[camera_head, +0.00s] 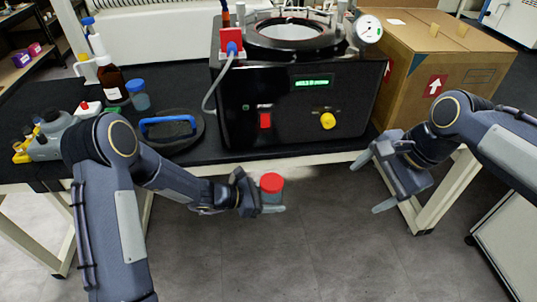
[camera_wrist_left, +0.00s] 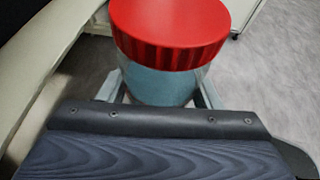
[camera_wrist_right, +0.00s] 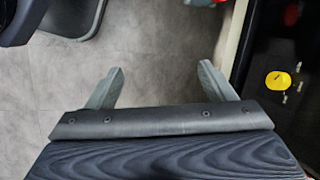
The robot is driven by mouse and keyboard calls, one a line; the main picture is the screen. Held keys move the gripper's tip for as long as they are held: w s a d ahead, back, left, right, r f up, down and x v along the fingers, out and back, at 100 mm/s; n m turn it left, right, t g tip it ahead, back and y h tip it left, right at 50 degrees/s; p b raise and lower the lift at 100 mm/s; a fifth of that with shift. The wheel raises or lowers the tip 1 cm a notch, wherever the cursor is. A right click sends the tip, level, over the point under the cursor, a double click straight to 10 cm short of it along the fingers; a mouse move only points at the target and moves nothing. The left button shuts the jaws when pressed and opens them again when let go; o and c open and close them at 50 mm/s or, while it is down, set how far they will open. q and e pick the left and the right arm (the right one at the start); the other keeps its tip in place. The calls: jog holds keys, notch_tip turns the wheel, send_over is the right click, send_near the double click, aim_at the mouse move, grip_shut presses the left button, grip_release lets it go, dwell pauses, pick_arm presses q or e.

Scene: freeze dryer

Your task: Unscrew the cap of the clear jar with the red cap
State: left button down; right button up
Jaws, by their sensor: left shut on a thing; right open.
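The clear jar (camera_head: 271,198) with its red cap (camera_head: 271,182) is held upright in the air in front of the bench edge. My left gripper (camera_head: 268,208) is shut on the jar body, below the cap. In the left wrist view the red cap (camera_wrist_left: 170,30) sits on top of the jar (camera_wrist_left: 158,86), between the fingers. My right gripper (camera_head: 367,183) is open and empty, to the right of the jar and apart from it. In the right wrist view its two fingers (camera_wrist_right: 160,88) are spread over the floor, with nothing between them.
The black freeze dryer (camera_head: 290,115) stands on the bench, with a cardboard box (camera_head: 420,60) to its right. A black round lid with a blue handle (camera_head: 168,127), a blue-capped jar (camera_head: 138,97) and a brown bottle (camera_head: 110,85) stand at left. Air between the grippers is clear.

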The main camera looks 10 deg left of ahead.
jog(key=w+a+f+m+g+h, duration=0.2)
jog(key=w+a+m, duration=0.5)
jog(key=w+a, duration=0.3)
jog(key=m+h, duration=0.2)
jog(key=m, duration=0.3)
send_near(268, 181)
jog(key=shift+d, duration=0.15)
jog(key=shift+f, duration=0.25)
notch_tip(268, 181, down, 8)
jog(key=shift+r, duration=0.2)
